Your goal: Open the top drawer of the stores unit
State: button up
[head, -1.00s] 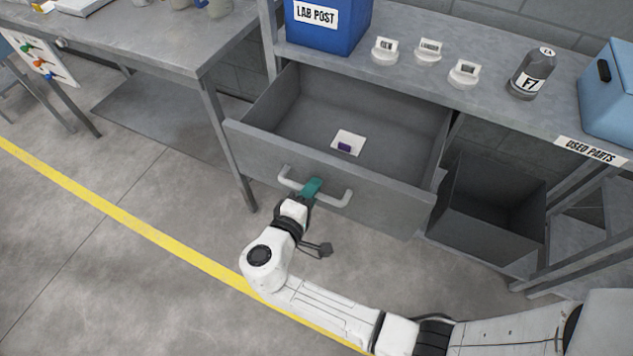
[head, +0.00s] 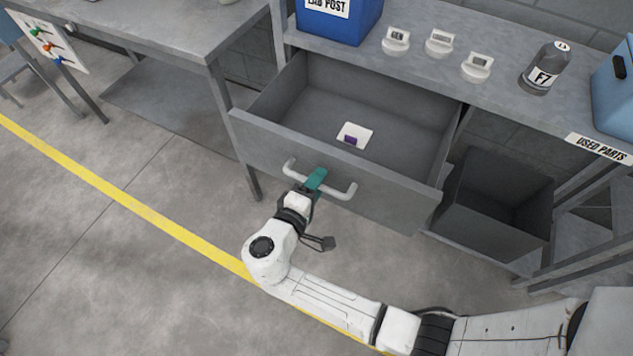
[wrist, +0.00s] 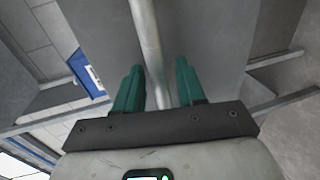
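The top drawer (head: 400,191) of the grey stores unit (head: 440,65) is pulled well out, and its inside shows. A white card with a purple patch (head: 355,135) lies on the drawer floor. The drawer has a pale bar handle (head: 345,192) on its front. My gripper (head: 317,179) is at the left-middle part of this handle. In the wrist view, the green fingers of my gripper (wrist: 158,88) stand apart on either side of the handle bar (wrist: 146,40). A gap shows beside the bar, so the gripper is around it and not clamped.
On the unit's top stand a blue LAB POST box (head: 340,22), several small white labelled pieces (head: 438,43), a grey F7 bottle (head: 544,68) and a light blue case (head: 615,90). An open dark bin (head: 495,215) is below right. A bench (head: 150,40) stands left.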

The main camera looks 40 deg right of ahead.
jog(key=b+v, duration=0.1)
jog(key=v, duration=0.9)
jog(key=shift+a, duration=0.35)
jog(key=s+d+f+m+g+y, duration=0.2)
jog(key=s+d+f+g+y, duration=0.4)
jog(key=s+d, duration=0.25)
jog(key=s+d+m+t+y, duration=0.1)
jog(key=s+m+y, duration=0.1)
jog(key=s+y, duration=0.6)
jog(key=shift+s+d+t, duration=0.15)
jog(key=shift+d+t, duration=0.15)
jog(key=shift+d, duration=0.1)
